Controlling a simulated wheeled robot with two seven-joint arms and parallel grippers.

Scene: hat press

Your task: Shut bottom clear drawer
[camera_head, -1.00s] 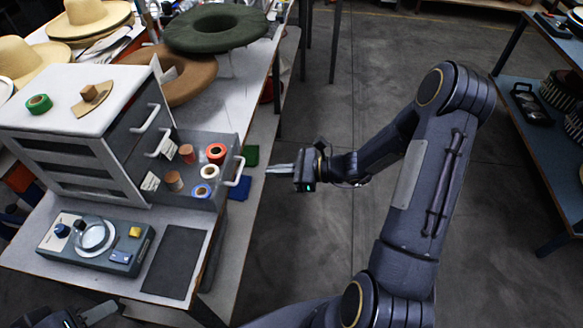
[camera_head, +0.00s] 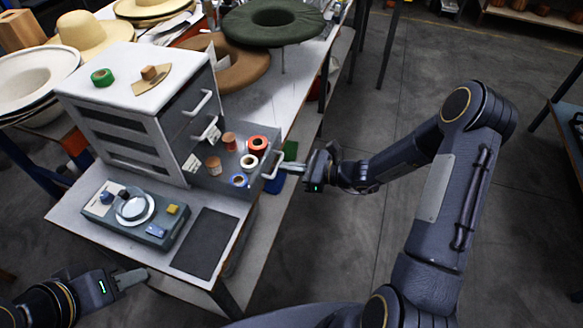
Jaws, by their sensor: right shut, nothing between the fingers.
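The bottom drawer (camera_head: 225,164) of the grey cabinet (camera_head: 122,140) is pulled out to the right. It holds several spools: a red one (camera_head: 258,144), a white one (camera_head: 248,161), a blue-rimmed one (camera_head: 239,180) and brown ones. Its pale handle (camera_head: 271,164) is on the outer front. My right gripper (camera_head: 285,167) is shut and empty, fingertips pointing left at the handle, very close to it; I cannot tell if they touch. My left gripper (camera_head: 132,279) is low at the left, in front of the table, away from the drawer; its finger gap is unclear.
A grey device with a round dish (camera_head: 135,207) and a dark mat (camera_head: 205,240) lie on the table before the cabinet. Green tape (camera_head: 102,77) sits on the cabinet top. Hats (camera_head: 272,20) lie behind. Open floor is to the right.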

